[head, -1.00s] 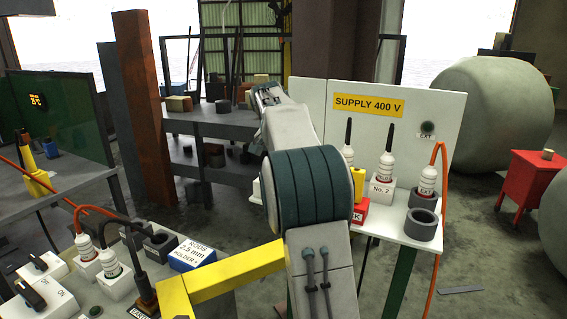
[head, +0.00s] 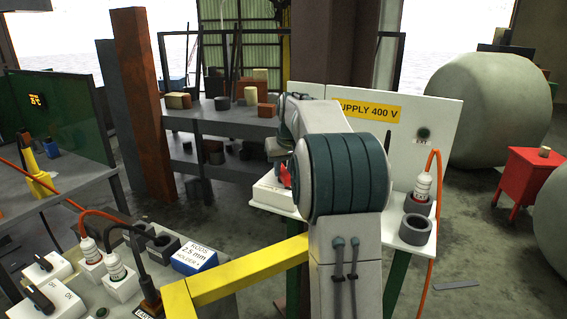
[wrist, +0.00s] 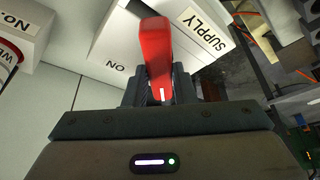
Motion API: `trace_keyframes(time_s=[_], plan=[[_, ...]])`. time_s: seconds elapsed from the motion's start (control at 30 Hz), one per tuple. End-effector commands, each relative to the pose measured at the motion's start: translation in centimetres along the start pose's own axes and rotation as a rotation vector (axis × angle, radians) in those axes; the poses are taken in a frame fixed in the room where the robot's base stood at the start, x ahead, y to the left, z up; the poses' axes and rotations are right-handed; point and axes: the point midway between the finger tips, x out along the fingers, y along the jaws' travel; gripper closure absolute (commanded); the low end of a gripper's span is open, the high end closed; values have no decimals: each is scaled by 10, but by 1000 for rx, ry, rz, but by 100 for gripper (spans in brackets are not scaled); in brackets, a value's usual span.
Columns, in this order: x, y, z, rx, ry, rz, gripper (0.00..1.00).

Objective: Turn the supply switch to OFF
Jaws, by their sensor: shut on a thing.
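The supply switch is a white box (head: 268,197) at the left end of the white supply table in the head view. Its red handle (wrist: 155,45) shows large in the wrist view, with a white mark near its lower end. A small part of the handle (head: 286,176) also shows in the head view. The white box in the wrist view (wrist: 145,68) carries the labels SUPPLY and ON; no OFF label is visible. My gripper (wrist: 158,90) is shut on the red handle, a dark finger on each side. My arm hides part of the box in the head view.
The SUPPLY 400 V panel (head: 440,125) stands behind the switch. A connector with an orange cable (head: 422,188) and a grey ring (head: 415,228) are at the table's right. A NO.-labelled white block (wrist: 20,25) sits close beside the switch in the wrist view.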

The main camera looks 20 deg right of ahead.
Motion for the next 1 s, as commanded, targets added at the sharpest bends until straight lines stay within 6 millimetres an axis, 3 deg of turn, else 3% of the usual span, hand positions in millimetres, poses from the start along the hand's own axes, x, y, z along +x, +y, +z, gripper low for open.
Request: trace_keyframes(time_s=[0.6, 1.0], plan=[[-2, 4, -3, -515, 2, -214, 99], [-1, 5, -3, -709, 2, -292, 99]])
